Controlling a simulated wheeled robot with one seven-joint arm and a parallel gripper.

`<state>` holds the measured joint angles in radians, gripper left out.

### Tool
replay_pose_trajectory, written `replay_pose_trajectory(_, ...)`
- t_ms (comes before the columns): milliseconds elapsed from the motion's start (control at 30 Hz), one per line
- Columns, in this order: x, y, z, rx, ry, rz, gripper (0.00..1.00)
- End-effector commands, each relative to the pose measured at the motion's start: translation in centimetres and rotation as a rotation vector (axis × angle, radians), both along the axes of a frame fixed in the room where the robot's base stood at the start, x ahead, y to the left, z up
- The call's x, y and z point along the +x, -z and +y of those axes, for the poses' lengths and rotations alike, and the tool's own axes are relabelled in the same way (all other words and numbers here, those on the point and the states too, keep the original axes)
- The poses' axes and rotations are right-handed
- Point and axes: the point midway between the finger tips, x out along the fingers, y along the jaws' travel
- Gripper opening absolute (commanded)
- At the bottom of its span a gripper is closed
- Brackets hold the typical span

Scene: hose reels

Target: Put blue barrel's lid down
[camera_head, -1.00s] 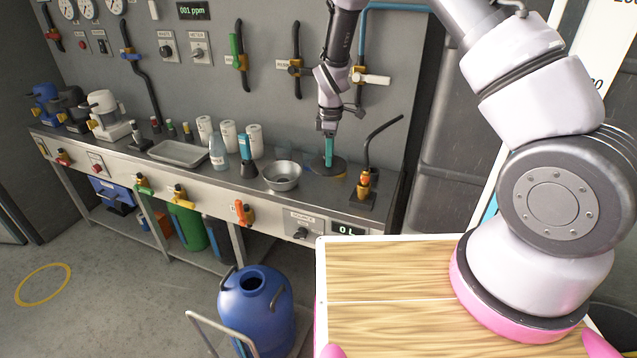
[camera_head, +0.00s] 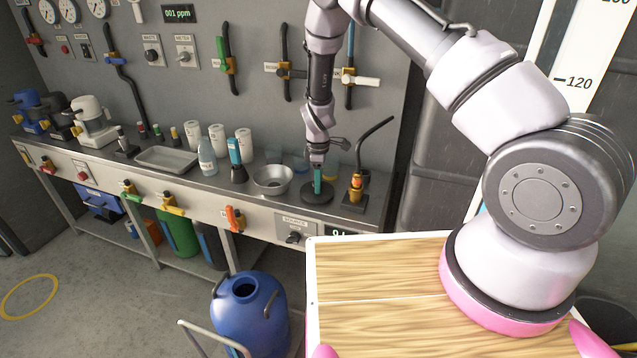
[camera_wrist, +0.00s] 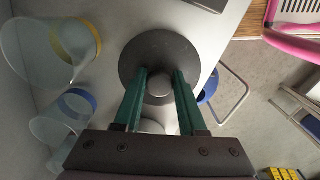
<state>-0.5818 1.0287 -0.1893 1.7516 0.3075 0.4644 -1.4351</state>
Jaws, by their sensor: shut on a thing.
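The blue barrel (camera_head: 250,318) stands on the floor in front of the bench, its round top opening uncovered. Its lid (camera_head: 317,196), a dark grey disc with a round knob, is at the bench's front part, right of the metal bowl. My gripper (camera_head: 317,181) points down with its green fingers shut on the lid's knob. In the wrist view, the lid (camera_wrist: 143,47) lies flat below the fingers (camera_wrist: 159,88), which are on both sides of the knob. I cannot tell whether the lid touches the bench top.
A metal bowl (camera_head: 273,179) stands close left of the lid. A black stand with a curved hose (camera_head: 356,196) is to the right. Clear cups with a yellow band (camera_wrist: 76,40) and a blue band (camera_wrist: 76,103) stand beside the lid. The bench (camera_head: 262,212) has several valves along its front.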

Motion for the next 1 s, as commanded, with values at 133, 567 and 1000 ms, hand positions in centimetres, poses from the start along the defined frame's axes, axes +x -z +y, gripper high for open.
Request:
replay_pose_trajectory(133,0.0,0.2,0.0,-0.001,0.000,0.001,0.00)
replay_pose_trajectory(567,0.0,0.2,0.0,0.000,0.000,0.001,0.70)
replay_pose_trajectory(1000,0.1,-6.8,0.1,0.003,0.000,-0.002,0.70)
